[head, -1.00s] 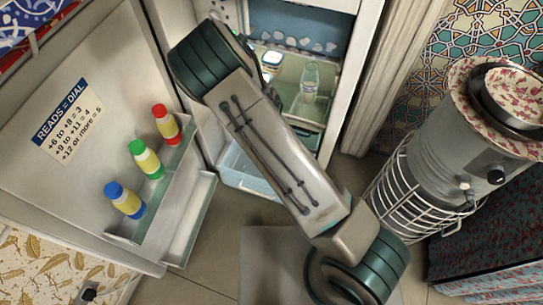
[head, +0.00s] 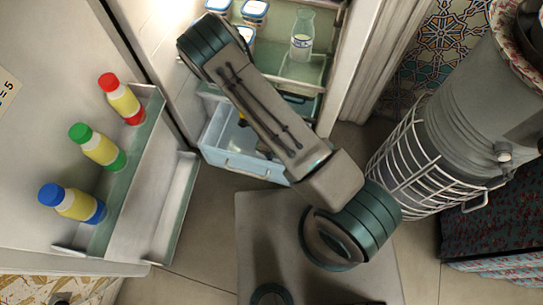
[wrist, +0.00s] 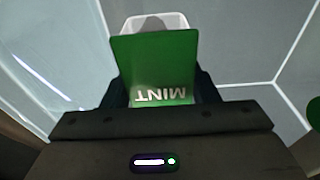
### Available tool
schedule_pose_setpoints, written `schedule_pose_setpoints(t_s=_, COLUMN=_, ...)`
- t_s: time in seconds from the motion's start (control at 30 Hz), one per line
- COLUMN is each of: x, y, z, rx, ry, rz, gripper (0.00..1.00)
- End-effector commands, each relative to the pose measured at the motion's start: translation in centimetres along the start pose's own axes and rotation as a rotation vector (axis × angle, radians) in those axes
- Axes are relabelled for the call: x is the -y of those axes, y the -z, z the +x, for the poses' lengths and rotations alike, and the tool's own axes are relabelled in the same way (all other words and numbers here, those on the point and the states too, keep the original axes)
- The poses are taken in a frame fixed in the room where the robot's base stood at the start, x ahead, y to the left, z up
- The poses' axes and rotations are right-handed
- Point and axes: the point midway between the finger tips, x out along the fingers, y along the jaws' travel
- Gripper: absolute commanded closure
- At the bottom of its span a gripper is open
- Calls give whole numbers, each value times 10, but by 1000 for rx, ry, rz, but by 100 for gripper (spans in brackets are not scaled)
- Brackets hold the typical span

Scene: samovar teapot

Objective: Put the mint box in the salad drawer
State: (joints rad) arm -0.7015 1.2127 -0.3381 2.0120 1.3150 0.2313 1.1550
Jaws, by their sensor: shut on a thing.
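The mint box (wrist: 155,65) is green with white "MINT" lettering, upside down in the wrist view. My gripper (wrist: 158,88) is shut on it, with its dark fingers at both sides of the box. The salad drawer (head: 243,166) is the pale blue, clear-walled drawer pulled out at the bottom of the fridge in the head view. My arm reaches across the drawer's right part and hides some of it. The mint box is not clearly seen in the head view. Pale surfaces with light edges lie behind the box in the wrist view.
The open fridge door on the left carries a shelf (head: 133,185) with red-, green- and blue-capped bottles. A glass bottle (head: 302,36) and white-and-blue containers (head: 254,12) stand on the fridge shelf above the drawer. A samovar (head: 452,105) in a white wire rack (head: 402,165) stands at right.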

Motion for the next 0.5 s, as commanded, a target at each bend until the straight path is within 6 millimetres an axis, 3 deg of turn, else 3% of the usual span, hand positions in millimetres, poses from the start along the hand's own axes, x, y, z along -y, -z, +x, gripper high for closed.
schedule_pose_setpoints(t_s=0.03, x=0, y=-1, z=13, rx=-1, ry=-1, rz=0, gripper=70)
schedule_pose_setpoints(t_s=0.27, x=1, y=-4, z=27, rx=0, ry=0, rz=1, gripper=70)
schedule_pose_setpoints(t_s=0.5, x=1, y=-8, z=60, rx=-1, ry=0, rz=2, gripper=70)
